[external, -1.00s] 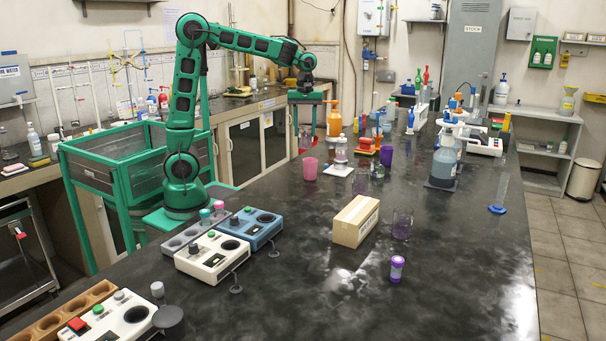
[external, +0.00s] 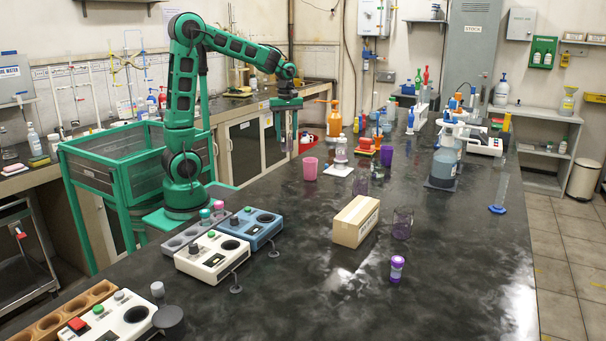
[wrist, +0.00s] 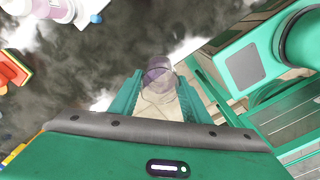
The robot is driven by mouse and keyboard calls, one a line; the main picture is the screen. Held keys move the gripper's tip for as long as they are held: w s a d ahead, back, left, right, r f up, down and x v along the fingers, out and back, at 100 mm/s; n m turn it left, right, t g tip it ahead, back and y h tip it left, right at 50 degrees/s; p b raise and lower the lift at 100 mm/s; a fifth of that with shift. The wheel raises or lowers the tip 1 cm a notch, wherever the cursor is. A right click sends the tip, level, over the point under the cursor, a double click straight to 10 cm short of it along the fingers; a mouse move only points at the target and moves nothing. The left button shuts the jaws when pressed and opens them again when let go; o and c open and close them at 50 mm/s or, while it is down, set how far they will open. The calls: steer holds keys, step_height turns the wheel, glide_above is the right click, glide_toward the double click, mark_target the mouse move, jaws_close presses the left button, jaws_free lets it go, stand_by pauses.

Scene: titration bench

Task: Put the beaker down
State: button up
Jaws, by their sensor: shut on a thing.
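My gripper (external: 287,122) points down at the end of my outstretched arm, by the bench's far left edge in the external view. Its two green fingers are shut on a clear beaker (wrist: 157,78), which shows between them in the wrist view with a faint purple tint. The beaker looks roughly upright. In the external view the beaker is small and hard to make out among the fingers. The black bench top (external: 300,230) lies below and to the right; I cannot tell the gap under the beaker.
A pink cup (external: 310,169), a white-capped bottle (external: 341,150) and an orange bottle (external: 334,120) stand right of my gripper. Another clear beaker (external: 402,223) stands beside a cardboard box (external: 355,221). A green-framed cart (external: 105,175) stands left of the bench.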

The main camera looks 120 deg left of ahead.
steer(key=shift+w+d+f, duration=0.4)
steer(key=shift+w+f, duration=0.35)
steer(key=shift+f, duration=0.45)
steer(key=shift+w+d+f, duration=0.45)
steer(key=shift+w+f, duration=0.35)
steer(key=shift+f, duration=0.45)
steer(key=shift+w+d+f, duration=0.4)
steer(key=shift+w+f, duration=0.35)
steer(key=shift+f, duration=0.45)
steer(key=o, duration=1.1)
steer(key=shift+f, duration=0.1)
steer(key=shift+c, duration=0.2)
step_height(320, 180, up, 12)
